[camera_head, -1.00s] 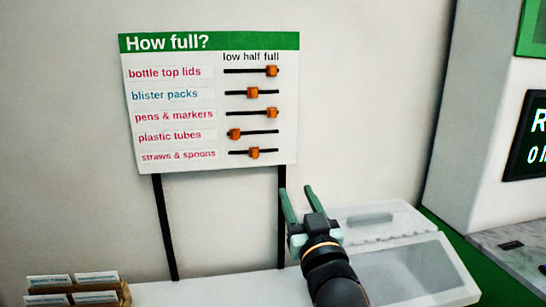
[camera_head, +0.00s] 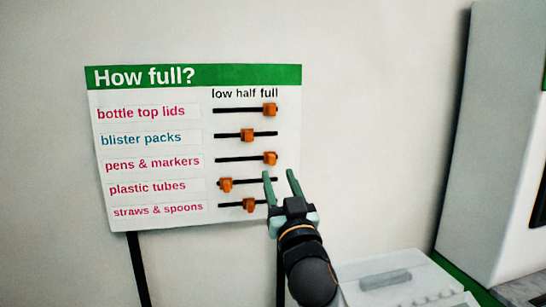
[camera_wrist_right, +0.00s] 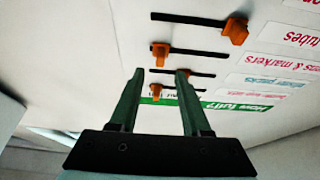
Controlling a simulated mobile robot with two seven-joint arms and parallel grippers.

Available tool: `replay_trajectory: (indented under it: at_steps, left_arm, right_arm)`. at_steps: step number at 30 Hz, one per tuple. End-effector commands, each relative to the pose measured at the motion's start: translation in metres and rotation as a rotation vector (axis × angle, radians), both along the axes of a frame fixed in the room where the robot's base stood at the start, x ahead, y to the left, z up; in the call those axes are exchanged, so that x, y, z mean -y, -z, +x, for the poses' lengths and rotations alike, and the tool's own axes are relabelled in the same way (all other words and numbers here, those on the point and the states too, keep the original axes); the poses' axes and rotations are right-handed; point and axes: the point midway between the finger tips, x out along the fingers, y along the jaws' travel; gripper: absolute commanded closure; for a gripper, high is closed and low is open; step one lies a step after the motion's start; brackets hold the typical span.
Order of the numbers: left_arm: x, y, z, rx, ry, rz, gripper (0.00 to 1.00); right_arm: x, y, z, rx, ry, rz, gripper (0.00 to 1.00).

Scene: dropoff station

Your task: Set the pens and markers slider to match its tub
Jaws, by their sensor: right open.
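The "How full?" board (camera_head: 150,225) has several rows of orange sliders on black tracks, marked low, half and full. The pens & markers slider (camera_head: 270,158) is at the full end of its track, on the right. In the right wrist view, where the board is turned over, this slider (camera_wrist_right: 160,50) is at the left end of its track. My right gripper (camera_head: 280,175) is open and empty, fingers pointing up, near the board's lower right edge, just below that slider in the picture. Its fingers also show in the wrist view (camera_wrist_right: 160,72). No tub is in view, nor my left gripper.
The bottle top lids slider (camera_head: 270,110) is at full, blister packs (camera_head: 247,135) at half, plastic tubes (camera_head: 225,185) at low, and straws & spoons (camera_head: 249,205) around half. A pale lidded box (camera_head: 385,281) is at the lower right. The wall right of the board is bare.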

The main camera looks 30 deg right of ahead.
Motion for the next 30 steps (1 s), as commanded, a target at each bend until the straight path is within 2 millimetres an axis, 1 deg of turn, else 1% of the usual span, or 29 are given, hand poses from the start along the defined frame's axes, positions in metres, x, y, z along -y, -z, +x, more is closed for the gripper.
replay_trajectory:
  at_steps: [1, 3, 9, 15, 23, 30]
  left_arm:
    - [0.000, -0.006, 0.000, 0.000, 0.000, 0.000, 0.50]
    - [0.000, -0.009, 0.000, 0.000, 0.000, 0.000, 0.50]
    - [0.000, -0.016, 0.001, 0.001, 0.000, 0.000, 0.50]
    - [0.000, -0.019, 0.002, 0.004, 0.000, 0.001, 0.50]
    - [0.000, -0.019, 0.003, 0.005, 0.000, 0.000, 0.50]
    - [0.000, -0.019, 0.003, 0.006, 0.000, 0.000, 0.50]
  right_arm:
    - [0.003, -0.008, 0.010, 0.000, 0.001, -0.003, 0.53]
    - [0.006, -0.012, 0.020, 0.000, 0.002, -0.001, 0.53]
    - [0.011, -0.020, 0.044, 0.000, 0.001, -0.002, 0.53]
    - [0.014, -0.023, 0.053, 0.000, 0.000, 0.000, 0.53]
    - [0.014, -0.023, 0.053, 0.000, 0.000, 0.000, 0.53]
    - [0.014, -0.023, 0.053, 0.000, 0.000, 0.000, 0.78]
